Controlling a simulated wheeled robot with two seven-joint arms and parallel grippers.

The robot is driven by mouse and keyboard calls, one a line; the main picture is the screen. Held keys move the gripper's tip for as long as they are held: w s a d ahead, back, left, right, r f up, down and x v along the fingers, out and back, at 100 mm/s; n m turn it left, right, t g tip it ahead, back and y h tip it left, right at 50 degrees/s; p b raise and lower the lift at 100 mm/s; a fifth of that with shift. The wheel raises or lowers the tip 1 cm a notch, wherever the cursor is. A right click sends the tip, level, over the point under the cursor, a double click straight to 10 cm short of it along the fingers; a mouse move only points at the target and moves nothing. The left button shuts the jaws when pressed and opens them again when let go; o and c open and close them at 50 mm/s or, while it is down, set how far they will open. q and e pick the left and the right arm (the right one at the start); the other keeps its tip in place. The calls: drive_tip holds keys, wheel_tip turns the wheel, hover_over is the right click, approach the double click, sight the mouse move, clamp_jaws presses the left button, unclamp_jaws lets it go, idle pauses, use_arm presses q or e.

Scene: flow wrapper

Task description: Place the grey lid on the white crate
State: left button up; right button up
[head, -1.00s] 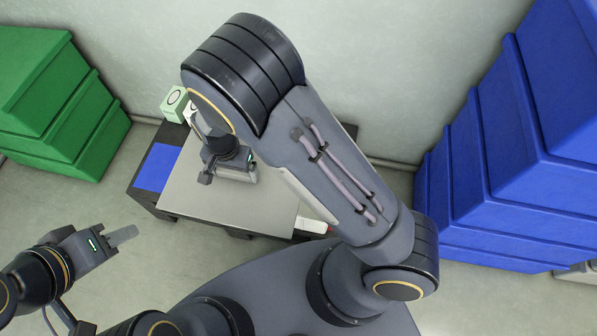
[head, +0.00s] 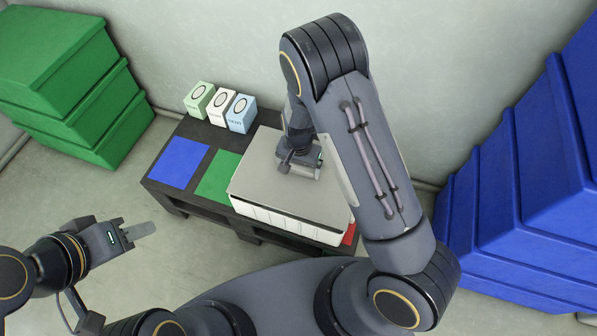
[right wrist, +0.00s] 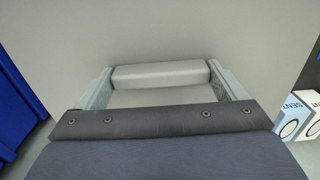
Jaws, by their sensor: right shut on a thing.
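The flat grey lid (head: 258,178) lies level over the white crate (head: 285,222) in the head view, its front edge close to the crate's top rim. I cannot tell whether it rests on the rim or hangs just above it. My right gripper (head: 300,168) is on top of the lid, shut on its raised handle. In the right wrist view the pale handle bar (right wrist: 160,75) sits between the two fingers, with the lid's grey surface (right wrist: 165,30) around it.
The crate stands on a black pallet (head: 160,190) with a blue mat (head: 179,162), a green mat (head: 217,177) and a red mat (head: 349,236). Three small boxes (head: 221,108) stand at the back. Green bins (head: 75,80) are left, blue bins (head: 520,190) right.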

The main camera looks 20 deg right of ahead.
sight(299, 168)
wheel_tip(299, 168, down, 2)
drive_tip(key=shift+f, duration=0.2)
drive_tip(key=shift+a+f+b, duration=0.1)
drive_tip(key=shift+f+b, duration=0.25)
drive_tip(key=shift+b, duration=0.05)
drive_tip(key=o, duration=0.9)
drive_tip(key=shift+r, duration=0.15)
